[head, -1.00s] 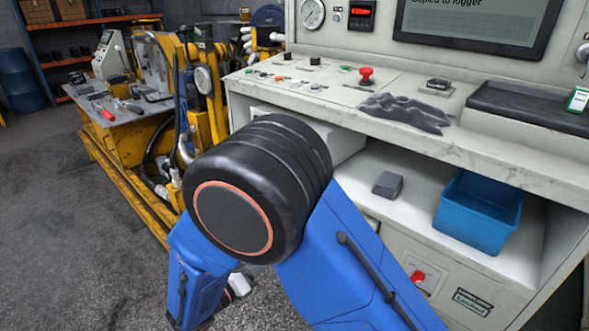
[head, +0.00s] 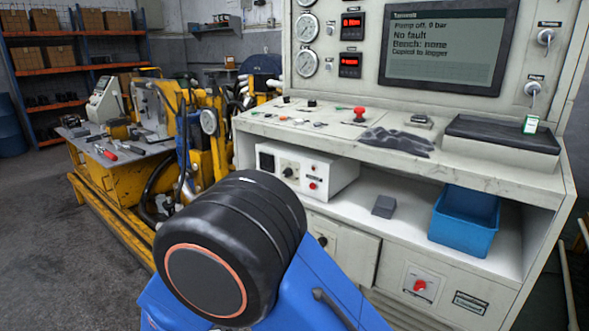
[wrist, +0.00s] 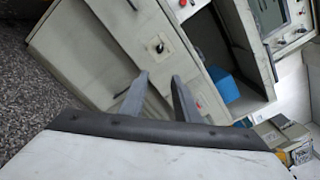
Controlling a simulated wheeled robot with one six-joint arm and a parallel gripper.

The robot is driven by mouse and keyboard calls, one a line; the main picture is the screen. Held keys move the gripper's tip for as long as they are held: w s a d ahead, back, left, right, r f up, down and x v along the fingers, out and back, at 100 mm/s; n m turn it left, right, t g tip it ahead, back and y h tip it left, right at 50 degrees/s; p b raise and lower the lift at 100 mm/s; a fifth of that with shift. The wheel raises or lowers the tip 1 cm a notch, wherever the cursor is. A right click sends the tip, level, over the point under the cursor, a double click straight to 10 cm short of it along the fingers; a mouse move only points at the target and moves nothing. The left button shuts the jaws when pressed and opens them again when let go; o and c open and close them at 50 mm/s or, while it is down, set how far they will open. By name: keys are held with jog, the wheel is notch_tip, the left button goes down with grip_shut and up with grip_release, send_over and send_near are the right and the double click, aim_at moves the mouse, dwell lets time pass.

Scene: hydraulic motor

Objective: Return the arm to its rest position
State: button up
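My arm shows in the head view as a blue link (head: 318,290) and a large black joint with an orange ring (head: 235,245), low in the middle of the picture. The arm's far end is out of that view. In the wrist view my gripper (wrist: 160,85) has its two grey fingers apart, with nothing seen between them. Beyond the fingers are the bench's pale cabinet front and a blue bin (wrist: 225,90). The fingers appear clear of the cabinet, but their distance from it is hard to judge.
A yellow machine (head: 105,185) stands left. Floor (head: 50,250) is open at the left.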

jog(key=d+r+m+g, duration=0.3)
jog(key=d+m+g, duration=0.15)
jog(key=d, duration=0.45)
jog(key=s+d+r+m+g, duration=0.1)
jog(key=d+r+m+g, duration=0.2)
jog(key=d+m, duration=0.45)
jog(key=d+r+m+g, duration=0.3)
jog(key=d+m+g, duration=0.1)
jog(key=d, duration=0.7)
jog(key=s+d+r+m+t+y, duration=0.1)
jog(key=s+d+r+m+y, duration=0.2)
jog(key=s+d+m+y, duration=0.2)
jog(key=s+d+r+m+t+y, duration=0.1)
jog(key=s+d+r+m+y, duration=0.2)
jog(key=s+d+m+y, duration=0.3)
jog(key=s+d+m, duration=0.1)
jog(key=s+m, duration=0.4)
jog(key=m, duration=0.5)
jog(key=shift+d+r+m, duration=0.25)
jog(key=shift+r+m, duration=0.05)
jog(key=shift+r, duration=0.05)
jog(key=shift+s, duration=0.1)
